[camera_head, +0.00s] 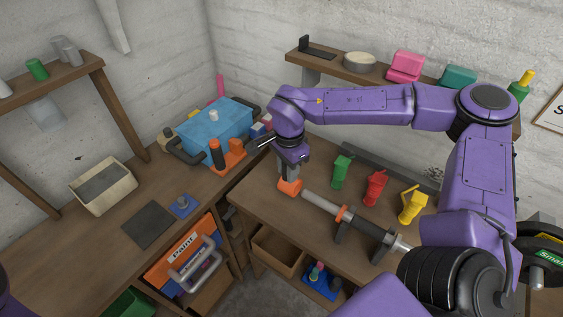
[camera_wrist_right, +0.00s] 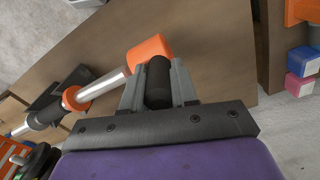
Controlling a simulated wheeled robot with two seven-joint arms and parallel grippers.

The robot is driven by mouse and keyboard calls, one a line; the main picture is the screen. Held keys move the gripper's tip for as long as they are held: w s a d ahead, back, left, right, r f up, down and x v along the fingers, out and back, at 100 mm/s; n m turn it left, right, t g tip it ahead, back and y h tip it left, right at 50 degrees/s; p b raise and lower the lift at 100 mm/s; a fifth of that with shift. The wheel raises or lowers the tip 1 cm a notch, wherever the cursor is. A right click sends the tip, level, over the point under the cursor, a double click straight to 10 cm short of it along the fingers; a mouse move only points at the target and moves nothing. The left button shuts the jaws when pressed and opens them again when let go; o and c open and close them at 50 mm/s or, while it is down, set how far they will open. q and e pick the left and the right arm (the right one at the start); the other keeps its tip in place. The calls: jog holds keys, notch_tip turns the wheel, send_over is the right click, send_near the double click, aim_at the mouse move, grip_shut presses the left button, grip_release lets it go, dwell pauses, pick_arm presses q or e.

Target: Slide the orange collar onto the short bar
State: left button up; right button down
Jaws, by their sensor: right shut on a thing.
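The orange collar (camera_head: 289,187) is at the left end of the short silver bar (camera_head: 320,204), above the bench. My right gripper (camera_head: 289,170) is over the collar, its jaws shut on the collar's black grip (camera_wrist_right: 158,82). In the right wrist view, the orange collar (camera_wrist_right: 150,52) meets the bar's tip (camera_wrist_right: 110,83); I cannot tell whether the tip is inside it. The bar has an orange ring (camera_head: 344,214) and a dark middle, and lies across dark supports (camera_head: 345,231). My left gripper is not in view.
Green (camera_head: 341,172), red (camera_head: 375,188) and yellow (camera_head: 412,206) clamps stand behind the bar. A blue cooler (camera_head: 214,128) and an orange tool with a black handle (camera_head: 228,156) are on the left bench. Weight plates (camera_head: 537,245) are at right.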

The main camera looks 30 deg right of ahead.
dwell(0.3)
jog(key=shift+s+d+p, duration=0.25)
jog(key=shift+s+p, duration=0.2)
jog(key=shift+s, duration=0.15)
jog(key=shift+s+d+p, duration=0.2)
jog(key=shift+s+p, duration=0.25)
jog(key=shift+s, duration=0.1)
jog(key=shift+s+d+p, duration=0.2)
jog(key=shift+s+d, duration=0.4)
jog(key=shift+s, duration=0.9)
jog(key=shift+s+d+p, duration=0.15)
jog(key=shift+s+d, duration=0.5)
jog(key=shift+s, duration=0.9)
jog(key=shift+s+d+p, duration=0.2)
jog(key=shift+s+d, duration=0.4)
jog(key=shift+s, duration=0.9)
